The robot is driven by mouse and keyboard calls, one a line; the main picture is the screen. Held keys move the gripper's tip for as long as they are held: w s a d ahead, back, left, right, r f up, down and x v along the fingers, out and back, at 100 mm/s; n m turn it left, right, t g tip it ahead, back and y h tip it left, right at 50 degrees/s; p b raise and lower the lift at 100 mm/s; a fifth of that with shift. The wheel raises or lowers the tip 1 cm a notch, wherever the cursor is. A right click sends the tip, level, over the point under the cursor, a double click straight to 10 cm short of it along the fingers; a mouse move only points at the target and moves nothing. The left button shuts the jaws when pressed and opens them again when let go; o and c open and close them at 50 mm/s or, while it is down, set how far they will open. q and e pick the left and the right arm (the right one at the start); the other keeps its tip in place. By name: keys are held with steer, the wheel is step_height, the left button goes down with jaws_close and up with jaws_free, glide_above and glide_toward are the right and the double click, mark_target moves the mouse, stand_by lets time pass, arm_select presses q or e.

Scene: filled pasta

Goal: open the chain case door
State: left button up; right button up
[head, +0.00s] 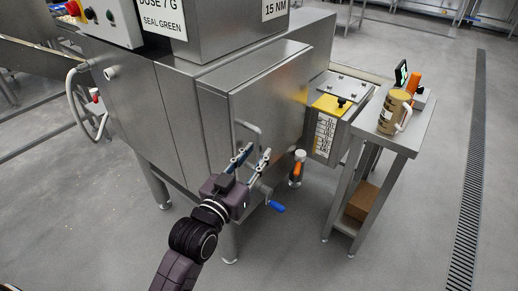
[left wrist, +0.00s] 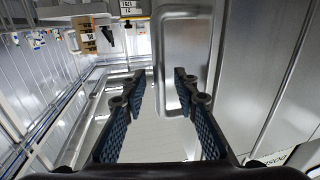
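The chain case door (head: 272,92) is a plain steel panel on the front of the machine and looks shut. Its handle (head: 258,130) is a bent steel bar standing off the panel. My left gripper (head: 252,159) is open, with its two fingers pointing at the door just below and in front of the handle. In the left wrist view the handle (left wrist: 162,72) rises ahead of the open fingertips (left wrist: 160,78), its lower bend near the right finger. I cannot tell whether a finger touches it. My right gripper is not in view.
The floor in front is clear.

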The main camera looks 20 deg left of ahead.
arm_select(q)
steer(key=shift+w+d, duration=0.2)
steer(key=shift+w, duration=0.8)
steer(key=shift+c, duration=0.2)
jaws_close()
